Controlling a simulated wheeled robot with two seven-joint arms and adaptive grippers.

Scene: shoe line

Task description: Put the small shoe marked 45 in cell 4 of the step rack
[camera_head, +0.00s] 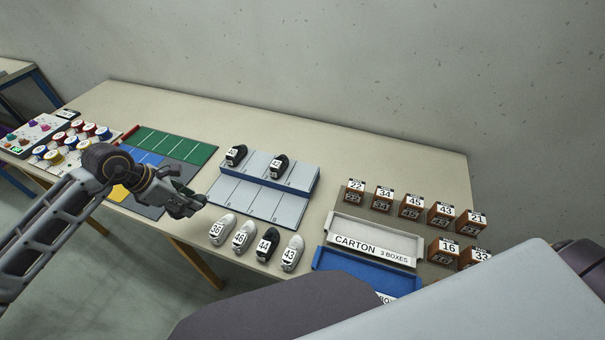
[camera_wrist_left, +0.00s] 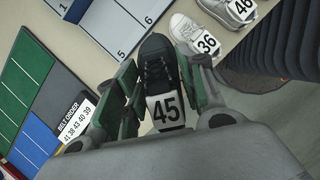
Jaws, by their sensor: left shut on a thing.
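My left gripper (camera_head: 190,205) is shut on the small black shoe marked 45 (camera_wrist_left: 160,70), which lies between its two green-padded fingers in the left wrist view. The shoe's white 45 label faces the wrist camera. In the head view the dark shoe cannot be told apart from the gripper. The gripper is left of the step rack (camera_head: 259,201), near the table's front edge. The rack has a raised back step and a lower front step. Two black shoes stand on the back step; the front step looks bare. My right gripper is not in view.
White shoes 36 (camera_head: 221,229), 46 (camera_head: 244,233) and 43 (camera_head: 292,252) and black shoe 44 (camera_head: 267,245) stand in front of the rack. A grey carton tray (camera_head: 375,238) and small numbered boxes are at right. A coloured mat (camera_head: 174,143) lies left.

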